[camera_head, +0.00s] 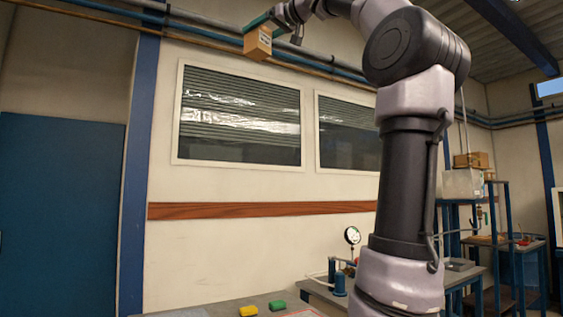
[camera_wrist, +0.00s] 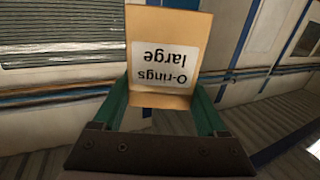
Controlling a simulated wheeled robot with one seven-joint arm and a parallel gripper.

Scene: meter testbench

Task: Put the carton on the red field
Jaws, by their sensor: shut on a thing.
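The carton (camera_head: 258,43) is a small tan box held high in front of the wall, at the top of the head view. In the wrist view the carton (camera_wrist: 168,58) has a white label reading "O-rings large", upside down in the picture. My gripper (camera_head: 262,24) has green fingers and is shut on the carton. In the wrist view my gripper (camera_wrist: 162,103) has one finger on each side of the carton. The red field is hard to make out; only a thin reddish edge (camera_head: 302,313) shows on the bench at the bottom of the head view.
A yellow block (camera_head: 248,311) and a green block (camera_head: 277,305) are on the grey bench. A round gauge (camera_head: 352,235) stands on a blue-fitted bench behind them. Pipes (camera_head: 190,27) run along the wall close to the carton. Shelves with boxes stand at right.

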